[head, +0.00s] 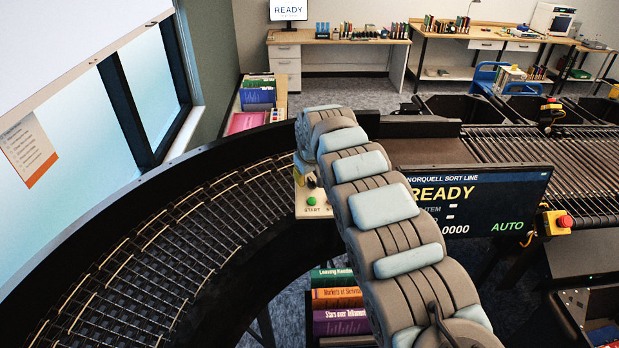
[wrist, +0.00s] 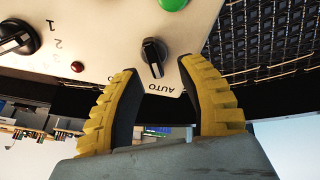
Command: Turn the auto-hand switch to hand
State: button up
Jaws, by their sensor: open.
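The auto-hand switch (wrist: 152,52) is a black knob with a white mark on a cream panel (wrist: 118,38). The wrist view shows it upside down, with the mark towards the AUTO label. The other label is mostly hidden by the left finger. My gripper (wrist: 160,68) is open, its yellow-backed fingers on either side of the knob, with gaps showing. The screen (head: 470,205) reads READY and AUTO.
A green START button (head: 311,201) is close to the switch. A numbered black knob (wrist: 17,37) and a small red lamp (wrist: 77,67) are on the same panel. The curved roller conveyor (head: 150,260) runs at left. A red emergency button (head: 565,221) is at right.

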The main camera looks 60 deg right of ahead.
jog(key=shift+x, duration=0.85)
jog(key=shift+s, duration=0.15)
grip_shut()
